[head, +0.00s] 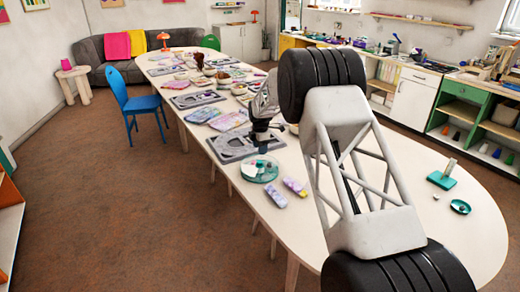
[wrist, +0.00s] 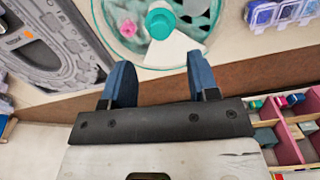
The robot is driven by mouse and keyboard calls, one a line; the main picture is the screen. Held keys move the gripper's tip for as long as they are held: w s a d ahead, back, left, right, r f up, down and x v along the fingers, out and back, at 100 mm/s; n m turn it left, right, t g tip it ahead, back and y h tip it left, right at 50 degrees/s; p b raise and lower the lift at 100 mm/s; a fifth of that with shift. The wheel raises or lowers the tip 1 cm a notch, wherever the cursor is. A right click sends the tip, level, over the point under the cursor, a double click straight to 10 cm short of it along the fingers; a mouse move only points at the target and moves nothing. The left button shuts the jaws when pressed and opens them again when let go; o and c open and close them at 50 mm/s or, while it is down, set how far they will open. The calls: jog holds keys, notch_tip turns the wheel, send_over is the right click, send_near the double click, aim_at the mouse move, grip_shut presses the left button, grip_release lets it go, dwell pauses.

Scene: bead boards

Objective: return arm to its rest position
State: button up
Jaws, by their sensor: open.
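My gripper (head: 267,143) hangs over the near left part of the long table (head: 420,215), by a grey bead board (head: 228,149) and a round clear dish (head: 247,171). In the wrist view my gripper (wrist: 161,80) has two blue fingers set wide apart with nothing between them. The dish, with a teal knob, a pink flower and a white wedge (wrist: 178,50), lies just beyond the fingertips. The grey bead board (wrist: 45,50) is at the left there. My arm hides part of the table in the head view.
Small bead boxes (head: 295,187) lie right of the dish. A green stand (head: 442,178) and teal bowl (head: 460,207) sit at the table's right end. More boards and bowls crowd the far table. A blue chair (head: 140,104) stands at the left; the floor there is clear.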

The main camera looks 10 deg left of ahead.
jog(key=s+d+r+m+t, duration=0.1)
jog(key=s+d+r+m, duration=0.4)
jog(key=s+d+r, duration=0.55)
jog(key=s+d+r+m, duration=0.4)
jog(key=s+d+r, duration=0.3)
jog(key=d+r, duration=0.5)
jog(key=s+d+r+m, duration=0.3)
jog(key=s+d+r, duration=0.15)
jog(key=s, duration=0.45)
jog(key=s+d+r+m, duration=0.3)
jog(key=s+d, duration=0.2)
jog(key=s, duration=0.4)
jog(key=s+d+f+m, duration=0.1)
jog(key=s+d+m, duration=0.2)
jog(key=s, duration=0.7)
jog(key=s+d+f+m+t, duration=0.1)
jog(key=s+d+f+m, duration=0.1)
jog(key=s, duration=0.9)
jog(key=s+d+f+m, duration=0.1)
jog(key=s+d+m, duration=0.4)
jog(key=s, duration=0.5)
jog(key=shift+s+f, duration=0.25)
jog(key=shift+f, duration=0.05)
